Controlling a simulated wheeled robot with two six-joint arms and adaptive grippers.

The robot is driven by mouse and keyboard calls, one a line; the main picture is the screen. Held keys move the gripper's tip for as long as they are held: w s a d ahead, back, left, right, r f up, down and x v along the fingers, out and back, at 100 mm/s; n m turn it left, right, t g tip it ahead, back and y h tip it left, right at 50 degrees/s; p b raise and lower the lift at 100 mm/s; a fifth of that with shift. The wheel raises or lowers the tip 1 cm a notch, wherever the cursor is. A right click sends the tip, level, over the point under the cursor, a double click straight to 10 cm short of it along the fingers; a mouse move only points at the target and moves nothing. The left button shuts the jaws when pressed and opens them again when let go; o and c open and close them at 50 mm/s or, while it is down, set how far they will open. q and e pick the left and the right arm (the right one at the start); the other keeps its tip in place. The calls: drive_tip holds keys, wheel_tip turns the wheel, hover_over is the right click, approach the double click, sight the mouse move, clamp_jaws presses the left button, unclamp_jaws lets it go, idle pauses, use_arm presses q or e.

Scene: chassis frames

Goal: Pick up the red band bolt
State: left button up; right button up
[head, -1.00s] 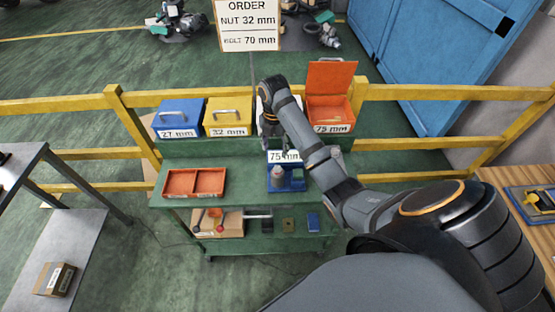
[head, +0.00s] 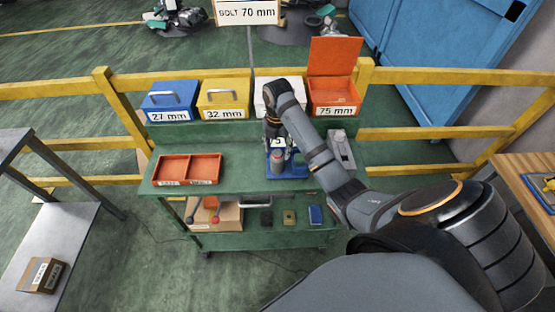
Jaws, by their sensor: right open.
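My right gripper (head: 274,130) points down over the green cart, its jaws open. It is right above a blue fixture (head: 290,171) on the cart top. A grey upright cylinder (head: 278,156) stands at the fixture, just under the fingers; I cannot tell whether they touch it. A white label there is partly hidden by the gripper. I cannot make out a red band on any bolt. The open orange 75 mm box (head: 333,109) stands at the back right, its contents hard to see. My left gripper is not in view.
A blue 27 mm box (head: 170,101), a yellow 32 mm box (head: 224,100) and a partly hidden white box (head: 263,99) line the back shelf. An orange two-part tray (head: 187,169) lies at the left of the cart (head: 235,180). A yellow rail (head: 420,76) runs behind.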

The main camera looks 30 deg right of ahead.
clamp_jaws()
idle(0.3)
